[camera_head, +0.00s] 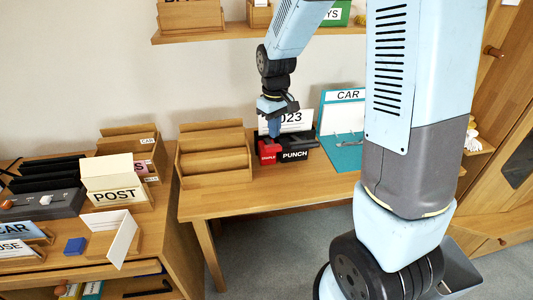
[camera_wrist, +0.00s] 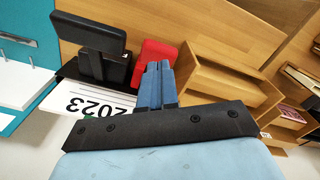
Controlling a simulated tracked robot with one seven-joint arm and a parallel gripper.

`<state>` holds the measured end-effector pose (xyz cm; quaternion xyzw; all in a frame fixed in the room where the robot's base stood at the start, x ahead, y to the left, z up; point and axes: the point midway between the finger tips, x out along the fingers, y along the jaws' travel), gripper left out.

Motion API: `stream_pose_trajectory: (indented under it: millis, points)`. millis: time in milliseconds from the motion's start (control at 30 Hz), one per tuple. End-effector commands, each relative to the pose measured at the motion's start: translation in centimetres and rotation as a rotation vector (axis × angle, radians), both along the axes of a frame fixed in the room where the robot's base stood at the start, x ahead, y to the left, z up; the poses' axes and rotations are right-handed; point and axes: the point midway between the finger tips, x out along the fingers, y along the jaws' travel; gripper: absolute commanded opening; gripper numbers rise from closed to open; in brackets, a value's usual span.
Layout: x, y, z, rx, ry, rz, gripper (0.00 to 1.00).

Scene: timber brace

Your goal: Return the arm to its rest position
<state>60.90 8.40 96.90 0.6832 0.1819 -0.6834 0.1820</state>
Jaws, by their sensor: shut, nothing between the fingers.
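My gripper (camera_head: 274,126) is above the desk, in front of the white card marked 2023 (camera_head: 297,121) and over the red stapler (camera_head: 267,150). In the wrist view its blue fingers (camera_wrist: 155,72) are together with nothing between them, just beside the red stapler (camera_wrist: 153,52). I cannot tell whether the fingertips touch the stapler. My arm comes down from the top of the head view, bent, and hides part of the wall and shelf.
A black hole punch (camera_head: 295,153) stands beside the stapler, and a teal CAR binder (camera_head: 342,136) is to its right. A wooden tiered rack (camera_head: 214,160) is at left on the desk (camera_head: 220,204). A shelf (camera_head: 215,34) hangs above. The desk's front strip is clear.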

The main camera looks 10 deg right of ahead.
Motion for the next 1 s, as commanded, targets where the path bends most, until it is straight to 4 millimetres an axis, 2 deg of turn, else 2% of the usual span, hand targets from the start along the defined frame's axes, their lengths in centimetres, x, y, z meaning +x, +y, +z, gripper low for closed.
stream_pose_trajectory:
  millis: [567,667,1000]
  points:
    - [-0.1,-0.1,0.6,0.001,-0.004,-0.004,0.00]
    - [-0.6,-0.4,1.7,0.005,-0.020,-0.020,0.00]
    - [-4.6,-3.0,9.0,0.034,-0.137,-0.144,0.00]
